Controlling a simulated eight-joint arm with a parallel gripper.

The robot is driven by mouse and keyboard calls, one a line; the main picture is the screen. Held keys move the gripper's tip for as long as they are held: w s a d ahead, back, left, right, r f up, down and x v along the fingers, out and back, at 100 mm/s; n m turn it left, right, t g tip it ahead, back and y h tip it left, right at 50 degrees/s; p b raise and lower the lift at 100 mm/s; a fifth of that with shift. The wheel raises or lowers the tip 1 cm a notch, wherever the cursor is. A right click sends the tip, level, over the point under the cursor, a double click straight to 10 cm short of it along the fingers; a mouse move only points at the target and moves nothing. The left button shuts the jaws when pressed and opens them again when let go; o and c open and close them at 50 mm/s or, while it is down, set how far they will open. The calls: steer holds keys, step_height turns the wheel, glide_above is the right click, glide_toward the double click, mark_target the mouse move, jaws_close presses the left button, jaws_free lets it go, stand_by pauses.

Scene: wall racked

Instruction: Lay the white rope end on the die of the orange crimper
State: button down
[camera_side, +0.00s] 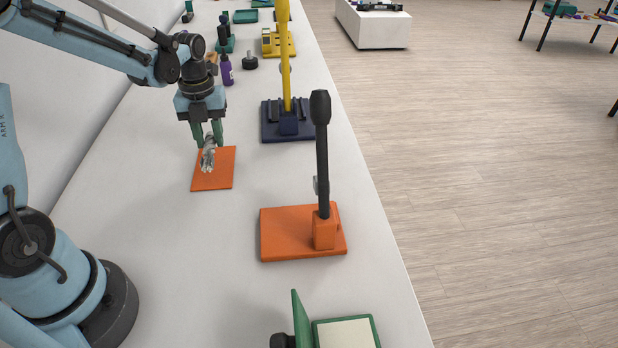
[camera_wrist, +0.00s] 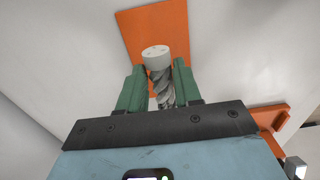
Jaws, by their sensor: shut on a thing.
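My gripper (camera_side: 207,137) points down at the left of the bench, shut on the white rope (camera_side: 208,158). In the wrist view the rope (camera_wrist: 164,85) is a short, thick, grey-white twisted piece with a pale flat end, held between the two green fingers (camera_wrist: 160,88). The rope is over or on an orange mat (camera_side: 214,180); whether it touches the mat I cannot tell. The orange crimper (camera_side: 285,232) stands nearer the camera and to the right, apart from the gripper. Its black lever (camera_side: 322,150) stands upright. Its die cannot be made out.
A dark blue press (camera_side: 288,130) with a yellow lever stands behind the crimper. A green-framed device (camera_side: 345,330) is at the near edge. A purple bottle (camera_side: 227,72) and several tools lie farther back. The bench between mat and crimper is clear.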

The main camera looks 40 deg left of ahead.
steer(key=s+d+r, duration=0.2)
steer(key=d+r, duration=0.4)
steer(key=d, duration=0.5)
steer(key=n, duration=1.6)
glide_toward(285, 221)
steer(key=shift+w+a+f, duration=0.15)
steer(key=shift+a+f, duration=0.4)
steer(key=shift+a, duration=0.05)
steer(key=shift+s+d+f+n, duration=0.15)
steer(key=shift+d+n, duration=0.15)
steer(key=shift+n, duration=0.2)
steer(key=shift+s+d+f+n, duration=0.1)
steer(key=shift+d+n, duration=0.2)
steer(key=shift+n, duration=0.2)
steer(key=shift+f, duration=1.9)
steer(key=shift+f, duration=0.55)
steer(key=c, duration=0.7)
jaws_free()
